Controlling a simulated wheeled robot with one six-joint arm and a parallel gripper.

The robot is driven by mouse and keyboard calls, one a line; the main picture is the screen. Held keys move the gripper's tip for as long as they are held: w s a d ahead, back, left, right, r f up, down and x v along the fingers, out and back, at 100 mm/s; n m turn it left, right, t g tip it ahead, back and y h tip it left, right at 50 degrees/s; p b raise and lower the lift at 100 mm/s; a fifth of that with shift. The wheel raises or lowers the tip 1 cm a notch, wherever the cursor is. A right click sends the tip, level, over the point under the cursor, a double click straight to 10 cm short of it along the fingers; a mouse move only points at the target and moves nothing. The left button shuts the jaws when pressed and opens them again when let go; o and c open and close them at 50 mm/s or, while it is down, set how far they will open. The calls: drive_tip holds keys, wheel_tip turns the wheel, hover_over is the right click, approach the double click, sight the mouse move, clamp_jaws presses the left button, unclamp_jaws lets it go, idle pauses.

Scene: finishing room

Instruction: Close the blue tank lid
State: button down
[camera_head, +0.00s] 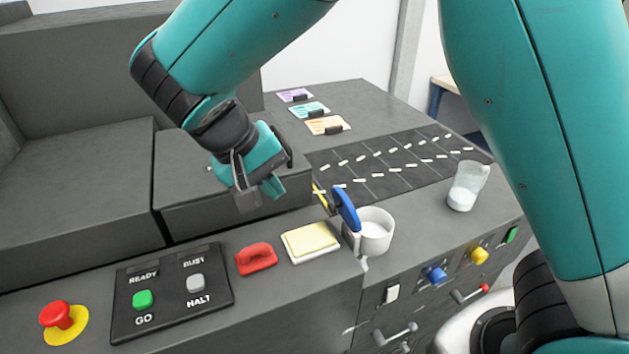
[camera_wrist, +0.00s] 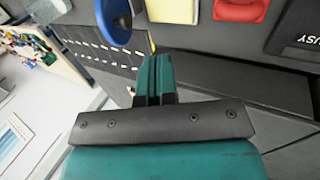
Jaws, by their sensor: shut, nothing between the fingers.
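The blue lid (camera_head: 346,209) stands tilted up on edge at the left side of a round white tank (camera_head: 375,232), whose open top shows white contents. The lid also shows in the wrist view (camera_wrist: 114,20) at the top, left of the fingers. My gripper (camera_head: 262,194) is to the left of the lid, above the dark console, apart from the lid. Its fingers are together and empty, as the wrist view (camera_wrist: 154,78) shows. The lid's hinge is hard to make out.
A yellow pad (camera_head: 310,240) and a red handle (camera_head: 256,259) lie left of the tank. A clear cup with white contents (camera_head: 466,187) stands to the right. A button panel (camera_head: 172,290) and red stop button (camera_head: 62,315) are at front left. A raised dark block (camera_head: 230,205) is under my gripper.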

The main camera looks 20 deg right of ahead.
drive_tip(key=p+x, duration=0.2)
drive_tip(key=x, duration=0.7)
drive_tip(key=shift+d+f, duration=0.2)
drive_tip(key=shift+f, duration=0.1)
drive_tip(key=shift+d+r+p, duration=0.2)
drive_tip(key=shift+d+p, duration=0.3)
drive_tip(key=shift+d, duration=0.1)
drive_tip(key=shift+d+r+p, duration=0.2)
drive_tip(key=shift+d+p, duration=0.25)
drive_tip(key=shift+d, duration=0.8)
